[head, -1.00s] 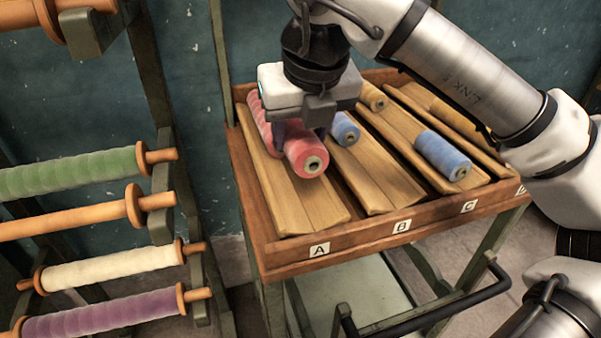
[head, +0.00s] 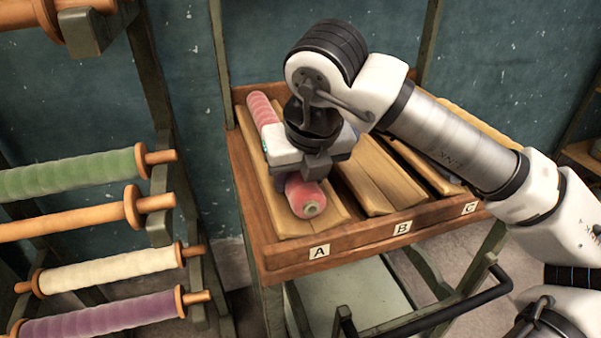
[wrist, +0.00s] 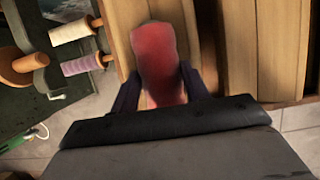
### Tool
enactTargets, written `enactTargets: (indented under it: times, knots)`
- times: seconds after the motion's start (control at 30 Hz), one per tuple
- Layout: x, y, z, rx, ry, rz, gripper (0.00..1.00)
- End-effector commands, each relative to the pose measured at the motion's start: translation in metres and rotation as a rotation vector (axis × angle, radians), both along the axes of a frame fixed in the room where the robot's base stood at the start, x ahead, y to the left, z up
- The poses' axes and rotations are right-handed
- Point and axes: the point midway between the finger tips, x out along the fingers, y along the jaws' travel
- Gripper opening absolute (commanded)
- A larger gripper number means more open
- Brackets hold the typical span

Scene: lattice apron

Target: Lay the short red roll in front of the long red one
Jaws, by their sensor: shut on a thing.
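The long red roll (head: 261,107) lies at the back of the channel labelled A. Its near end is hidden behind my gripper. The short red roll (head: 306,199) is at the front part of channel A, its end facing the label. My gripper (head: 303,178) is above it, pointing down, shut on it. In the wrist view the short red roll (wrist: 160,55) sits between the two dark fingers of my gripper (wrist: 160,88). I cannot tell whether it touches the channel boards or hovers slightly above them.
The wooden tray (head: 345,240) on a cart has labelled channels A, B and C. The front of channel B (head: 375,195) looks bare; my arm covers much of B and C. A rack with green (head: 70,173), cream (head: 110,267) and purple (head: 100,315) rolls stands at left.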

Motion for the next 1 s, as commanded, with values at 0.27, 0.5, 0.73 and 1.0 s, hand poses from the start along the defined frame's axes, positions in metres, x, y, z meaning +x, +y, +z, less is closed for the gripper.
enactTargets:
  times: [0.27, 0.5, 0.73, 1.0]
  knots:
    - [0.0, 0.0, -0.006, -0.001, -0.001, 0.0, 0.48]
    - [0.0, 0.0, -0.006, 0.0, 0.0, 0.0, 0.68]
    - [0.0, 0.0, -0.004, 0.0, 0.0, 0.0, 0.68]
    - [-0.008, -0.003, 0.026, -0.001, -0.004, -0.003, 0.68]
